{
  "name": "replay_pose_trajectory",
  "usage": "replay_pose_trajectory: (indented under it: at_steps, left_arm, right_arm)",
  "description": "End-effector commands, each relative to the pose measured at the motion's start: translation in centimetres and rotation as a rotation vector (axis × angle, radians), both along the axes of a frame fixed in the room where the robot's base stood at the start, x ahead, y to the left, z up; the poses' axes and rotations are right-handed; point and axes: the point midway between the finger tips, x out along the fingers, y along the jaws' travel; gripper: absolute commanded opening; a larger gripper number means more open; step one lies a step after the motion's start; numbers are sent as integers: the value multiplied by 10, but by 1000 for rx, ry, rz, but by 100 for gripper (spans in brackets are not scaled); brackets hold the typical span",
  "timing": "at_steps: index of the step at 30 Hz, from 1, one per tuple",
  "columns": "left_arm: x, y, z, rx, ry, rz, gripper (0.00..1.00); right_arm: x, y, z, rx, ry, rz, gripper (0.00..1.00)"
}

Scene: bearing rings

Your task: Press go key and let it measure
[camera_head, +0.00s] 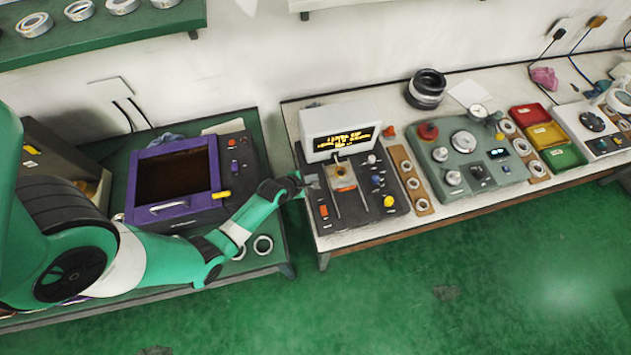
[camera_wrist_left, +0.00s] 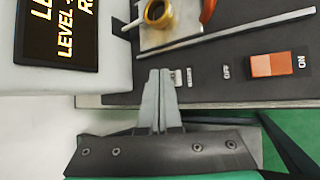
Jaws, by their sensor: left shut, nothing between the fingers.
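The measuring device has a dark base (camera_head: 352,212) and a white display box (camera_head: 318,146) with yellow text, partly readable as "LEVEL" on the screen (camera_wrist_left: 62,32) in the left wrist view. A brass-coloured ring (camera_wrist_left: 159,13) sits on the device's light plate; it is small in the head view (camera_head: 343,183). My left gripper (camera_head: 312,182) is shut and empty at the device's left edge. In the left wrist view its fingertips (camera_wrist_left: 160,74) are over small labelled keys (camera_wrist_left: 178,78), partly hiding them. I cannot tell whether they touch. An orange rocker switch (camera_wrist_left: 270,65) lies right of them.
A purple-framed box (camera_head: 172,178) stands on the left bench. A board with rings (camera_head: 410,182) and a grey-green instrument (camera_head: 465,160) stand right of the device. Red, yellow and green trays (camera_head: 545,135) are farther right.

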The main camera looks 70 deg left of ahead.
Motion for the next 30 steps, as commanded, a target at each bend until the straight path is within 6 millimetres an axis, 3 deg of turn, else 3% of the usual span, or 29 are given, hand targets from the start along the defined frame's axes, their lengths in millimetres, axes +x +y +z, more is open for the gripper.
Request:
replay_pose_trajectory:
  at_steps: [30]
  left_arm:
    - [0,0,-12,0,0,0,0]
  right_arm:
    - [0,0,-8,0,0,0,66]
